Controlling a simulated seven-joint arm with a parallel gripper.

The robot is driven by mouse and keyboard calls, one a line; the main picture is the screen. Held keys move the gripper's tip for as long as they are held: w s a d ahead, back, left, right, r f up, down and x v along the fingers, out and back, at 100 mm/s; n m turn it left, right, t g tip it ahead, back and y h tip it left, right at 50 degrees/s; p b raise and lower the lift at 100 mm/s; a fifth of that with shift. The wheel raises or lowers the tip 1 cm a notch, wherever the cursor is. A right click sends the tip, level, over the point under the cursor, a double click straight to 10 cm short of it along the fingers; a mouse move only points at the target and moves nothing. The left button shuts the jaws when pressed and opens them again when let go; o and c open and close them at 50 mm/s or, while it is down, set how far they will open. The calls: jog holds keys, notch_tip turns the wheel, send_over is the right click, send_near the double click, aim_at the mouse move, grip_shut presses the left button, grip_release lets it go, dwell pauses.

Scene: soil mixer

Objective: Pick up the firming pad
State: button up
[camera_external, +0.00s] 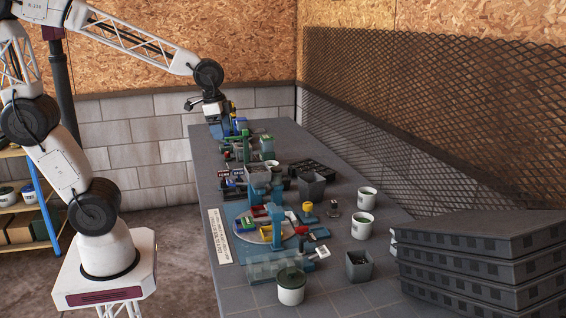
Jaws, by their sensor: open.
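My gripper (216,122) hangs over the far end of the long grey table, close to a small blue item (241,124). The gripper is open. Its fingers are small and dark here, and I see nothing held between them. I cannot tell for sure which item is the firming pad. A small blue base with a yellow knob (307,208) stands on the middle of the table, right of the blue stand. A dark flat piece with an upright handle (333,213) sits just right of it. Both are well away from my gripper, nearer the camera.
A round turntable (252,232) with coloured blocks and a blue stand (276,222) fills the near middle. Stacked dark trays (480,262) fill the right. Mesh lines the wall.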

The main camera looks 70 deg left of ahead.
jog(key=w+f+m, duration=0.2)
jog(key=w+m, duration=0.1)
jog(key=w, duration=0.7)
jog(key=m+g, duration=0.2)
jog(key=m, duration=0.9)
send_over(335, 202)
jog(key=f, duration=2.6)
jog(key=shift+s+f, duration=0.15)
jog(key=shift+s, duration=0.05)
jog(key=shift+w+f+m, duration=0.3)
jog(key=shift+w+f, duration=0.05)
jog(key=shift+f, duration=0.1)
jog(key=shift+f, duration=1.3)
jog(key=shift+s, duration=0.1)
